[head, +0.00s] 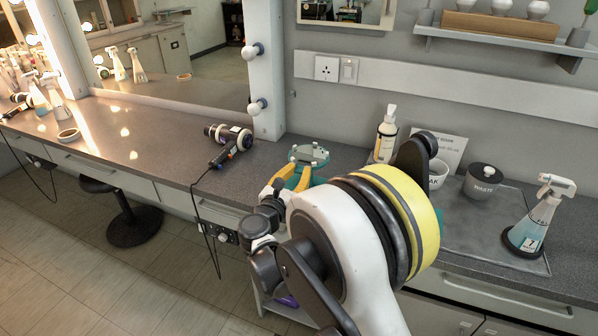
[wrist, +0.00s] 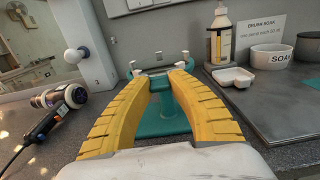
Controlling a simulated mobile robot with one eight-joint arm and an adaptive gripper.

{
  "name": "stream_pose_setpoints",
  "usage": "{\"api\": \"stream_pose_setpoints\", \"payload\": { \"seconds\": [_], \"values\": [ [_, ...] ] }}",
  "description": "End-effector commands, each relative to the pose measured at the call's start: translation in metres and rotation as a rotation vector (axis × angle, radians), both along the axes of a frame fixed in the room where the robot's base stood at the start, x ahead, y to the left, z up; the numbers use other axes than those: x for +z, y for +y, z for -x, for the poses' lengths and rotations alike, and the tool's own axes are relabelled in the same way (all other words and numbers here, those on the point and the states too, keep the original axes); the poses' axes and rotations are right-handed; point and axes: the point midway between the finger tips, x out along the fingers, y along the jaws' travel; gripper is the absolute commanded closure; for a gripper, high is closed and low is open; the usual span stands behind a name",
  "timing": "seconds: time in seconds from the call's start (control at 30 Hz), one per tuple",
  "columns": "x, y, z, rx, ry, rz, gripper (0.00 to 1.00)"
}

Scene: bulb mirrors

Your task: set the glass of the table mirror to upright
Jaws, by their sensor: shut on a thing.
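The table mirror (head: 308,154) is teal and stands on the counter, just beyond my gripper. In the head view its pale glass seems to lie tilted well back, close to flat. In the wrist view its teal base (wrist: 163,124), a post and light knobs at both sides show, but the glass face cannot be made out. My gripper (head: 291,173) has yellow fingers, shut on a teal part of the mirror between the tips, also in the wrist view (wrist: 162,79). The fingers and my arm hide part of the mirror, so the exact part held is unclear.
A hair dryer (head: 229,142) lies left of the mirror, its cord hanging over the counter edge. To the right stand a pump bottle (head: 386,136), a white soap bowl (head: 438,173), a waste pot (head: 483,181) and a spray bottle (head: 538,220). A large bulb-framed wall mirror (head: 180,50) is behind left.

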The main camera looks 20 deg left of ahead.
Motion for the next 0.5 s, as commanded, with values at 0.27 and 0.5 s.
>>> {"api": "stream_pose_setpoints", "payload": {
  "seconds": [0.27,0.5],
  "values": [
    [0.010,0.000,0.000,0.000,0.046,-0.004,1.00],
    [0.035,-0.001,-0.004,-0.001,0.191,-0.015,1.00]
  ]
}}
